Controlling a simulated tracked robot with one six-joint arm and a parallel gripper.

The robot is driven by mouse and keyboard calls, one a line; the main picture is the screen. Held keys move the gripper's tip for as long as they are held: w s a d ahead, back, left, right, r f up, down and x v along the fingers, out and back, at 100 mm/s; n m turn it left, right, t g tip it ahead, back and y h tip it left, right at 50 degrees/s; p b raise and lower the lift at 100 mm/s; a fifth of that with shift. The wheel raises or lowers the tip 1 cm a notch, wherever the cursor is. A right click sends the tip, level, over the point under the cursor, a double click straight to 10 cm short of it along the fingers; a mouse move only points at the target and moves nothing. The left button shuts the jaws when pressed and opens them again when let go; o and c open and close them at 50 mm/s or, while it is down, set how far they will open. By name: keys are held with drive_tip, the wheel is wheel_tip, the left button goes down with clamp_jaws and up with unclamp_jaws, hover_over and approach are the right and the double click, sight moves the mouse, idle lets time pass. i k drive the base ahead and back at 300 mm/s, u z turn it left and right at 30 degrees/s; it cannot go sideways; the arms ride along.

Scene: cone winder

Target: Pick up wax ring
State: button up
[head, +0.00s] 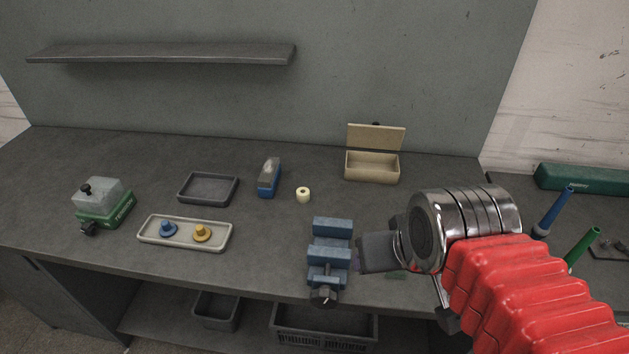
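The wax ring (303,194) is a small cream-coloured ring with a dark centre hole. It lies flat on the grey bench, right of the blue block and left of the open box. My gripper (362,255) is at the end of my red-sleeved arm, right beside the blue vise, nearer the front edge than the ring and to its right. The gripper is apart from the ring. Its fingers are seen from the side and partly merge with the vise, so I cannot tell whether they are open.
A blue vise (331,252) stands at the front of the bench. A blue block (269,178), a beige box (372,166) with raised lid, a dark tray (208,198), and a pale tray (186,245) with blue and yellow pieces surround the ring. A green-based device (104,213) stands left.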

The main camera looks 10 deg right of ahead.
sight(303, 194)
drive_tip(key=k, duration=1.35)
drive_tip(key=u, duration=0.2)
drive_tip(key=i, duration=0.5)
drive_tip(key=u, duration=0.7)
drive_tip(key=i, duration=0.55)
drive_tip(key=u, duration=0.85)
drive_tip(key=i, duration=0.8)
drive_tip(key=u, duration=0.35)
